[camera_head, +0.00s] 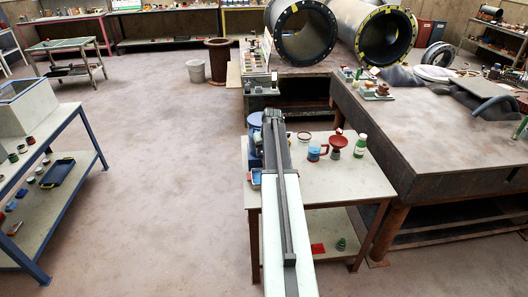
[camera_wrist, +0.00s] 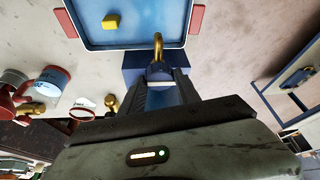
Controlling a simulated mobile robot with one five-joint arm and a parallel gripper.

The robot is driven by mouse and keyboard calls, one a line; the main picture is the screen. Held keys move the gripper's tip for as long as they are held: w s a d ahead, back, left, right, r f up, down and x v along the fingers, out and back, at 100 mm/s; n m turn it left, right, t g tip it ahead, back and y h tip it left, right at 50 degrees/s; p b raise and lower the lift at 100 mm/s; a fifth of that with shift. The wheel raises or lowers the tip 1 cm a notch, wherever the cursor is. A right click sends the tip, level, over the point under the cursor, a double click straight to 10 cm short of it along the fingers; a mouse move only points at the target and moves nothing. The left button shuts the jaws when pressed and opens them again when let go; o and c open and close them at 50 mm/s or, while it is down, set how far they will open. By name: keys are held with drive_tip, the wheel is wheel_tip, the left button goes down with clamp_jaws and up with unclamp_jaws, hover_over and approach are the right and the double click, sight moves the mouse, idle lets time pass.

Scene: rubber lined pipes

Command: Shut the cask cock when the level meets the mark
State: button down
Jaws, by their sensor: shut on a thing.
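My gripper (camera_wrist: 158,84) points at a dark blue block (camera_wrist: 133,64) in the wrist view. Its dark fingers are shut on a small part there, which looks like the cask cock; the fingers hide much of it. I cannot make out a level or a mark.
A blue mug (camera_head: 314,153), a red funnel-like thing (camera_head: 338,143) and a green bottle (camera_head: 360,146) stand on the small table (camera_head: 368,182), right of my arm. A large bench (camera_head: 430,118) is close on the right.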

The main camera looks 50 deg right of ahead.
drive_tip(key=c, duration=0.9)
unclamp_jaws()
drive_tip(key=p+v, duration=0.7)
drive_tip(key=v, duration=0.1)
drive_tip(key=shift+f, duration=0.1)
